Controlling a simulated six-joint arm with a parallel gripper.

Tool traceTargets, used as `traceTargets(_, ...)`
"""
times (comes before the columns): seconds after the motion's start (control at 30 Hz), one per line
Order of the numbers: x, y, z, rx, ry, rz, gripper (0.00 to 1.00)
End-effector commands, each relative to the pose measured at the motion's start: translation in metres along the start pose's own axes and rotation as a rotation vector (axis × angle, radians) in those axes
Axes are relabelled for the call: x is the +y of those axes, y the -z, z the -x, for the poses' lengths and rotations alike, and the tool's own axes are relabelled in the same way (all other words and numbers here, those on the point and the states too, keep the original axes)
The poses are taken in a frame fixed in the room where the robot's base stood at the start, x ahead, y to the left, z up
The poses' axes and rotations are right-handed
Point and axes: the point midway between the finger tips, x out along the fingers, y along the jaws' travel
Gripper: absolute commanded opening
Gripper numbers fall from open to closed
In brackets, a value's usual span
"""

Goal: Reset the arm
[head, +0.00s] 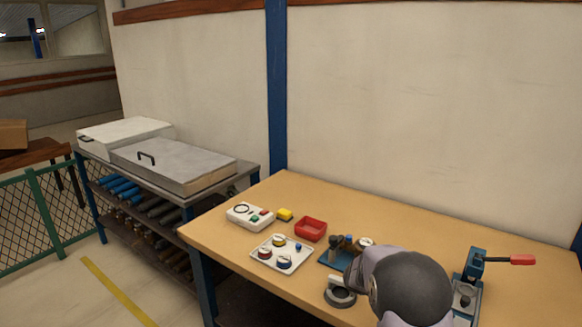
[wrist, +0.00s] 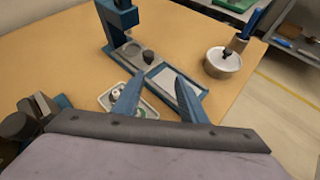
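My arm (head: 405,285) shows as a grey, rounded link over the front of the wooden table in the head view. My gripper (wrist: 159,78) shows in the wrist view as two blue fingers, spread apart with nothing between them. Past the fingertips lies a blue-framed fixture (wrist: 162,76) with grey plates and a dark knob. A small white tray (wrist: 150,110) with parts lies partly behind the left finger. In the head view the fingers cannot be made out; the arm hides part of the table.
A lidded metal pot (wrist: 222,62) stands right in the wrist view. The table's back is clear.

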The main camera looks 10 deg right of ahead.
Motion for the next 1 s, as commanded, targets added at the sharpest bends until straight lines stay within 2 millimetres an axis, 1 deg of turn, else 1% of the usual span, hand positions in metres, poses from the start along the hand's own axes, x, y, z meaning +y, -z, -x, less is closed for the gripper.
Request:
traceTargets(0.03, -0.011, -0.003, 0.018, 0.054, 0.018, -0.062, 0.38)
traceTargets(0.07, -0.019, 0.0, 0.028, 0.09, 0.036, -0.106, 0.38)
traceTargets(0.17, -0.051, 0.013, 0.065, 0.227, 0.11, -0.277, 0.38)
traceTargets(0.2, -0.066, 0.019, 0.082, 0.284, 0.15, -0.353, 0.38)
traceTargets(0.27, -0.087, 0.029, 0.109, 0.369, 0.216, -0.472, 0.38)
traceTargets(0.3, -0.101, 0.035, 0.127, 0.423, 0.263, -0.553, 0.38)
traceTargets(0.37, -0.121, 0.044, 0.155, 0.498, 0.338, -0.67, 0.38)
traceTargets(0.4, -0.133, 0.05, 0.173, 0.543, 0.391, -0.747, 0.38)
traceTargets(0.5, -0.159, 0.061, 0.214, 0.635, 0.523, -0.92, 0.38)
traceTargets(0.6, -0.178, 0.07, 0.246, 0.7, 0.641, -1.062, 0.38)
traceTargets(0.7, -0.191, 0.075, 0.269, 0.739, 0.733, -1.164, 0.38)
traceTargets(0.8, -0.199, 0.079, 0.282, 0.759, 0.796, -1.229, 0.38)
traceTargets(0.9, -0.202, 0.081, 0.288, 0.768, 0.826, -1.259, 0.38)
traceTargets(1.0, -0.203, 0.082, 0.289, 0.77, 0.834, -1.267, 0.38)
